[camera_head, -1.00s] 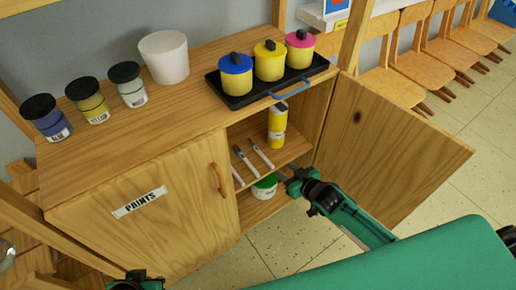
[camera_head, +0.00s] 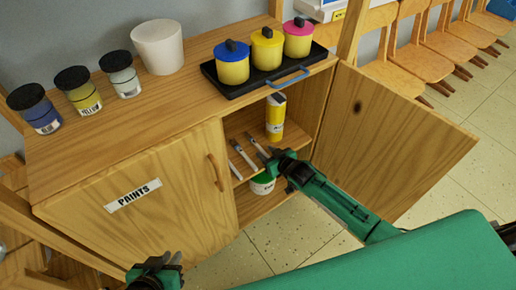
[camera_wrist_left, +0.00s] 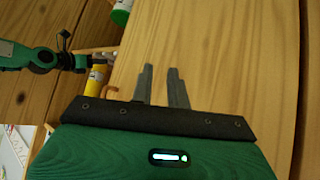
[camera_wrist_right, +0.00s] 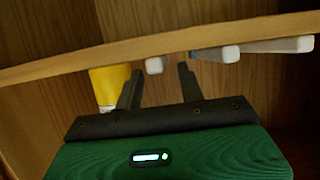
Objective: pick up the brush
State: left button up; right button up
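Several pale, thin brushes (camera_head: 243,155) lie side by side on the inner shelf of the open cabinet. Their blunt ends show at the shelf edge in the right wrist view (camera_wrist_right: 216,54). My right gripper (camera_head: 264,155) is at the cabinet opening, beside the rightmost brush (camera_head: 255,143). In the right wrist view its fingers (camera_wrist_right: 157,72) are apart, and one brush end (camera_wrist_right: 155,65) appears between the tips; contact cannot be told. My left gripper (camera_wrist_left: 160,70) is empty, its fingers a little apart, outside the closed "PAINTS" door; it shows low in the head view (camera_head: 158,272).
A yellow bottle (camera_head: 275,118) stands on the shelf, right of the brushes. A white tub (camera_head: 262,186) sits below. The open door (camera_head: 400,150) is on the right. A black tray (camera_head: 310,62) with three lidded pots, a white bucket (camera_head: 158,48) and jars stand on top.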

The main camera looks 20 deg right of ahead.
jog(key=shift+x, duration=1)
grip_shut()
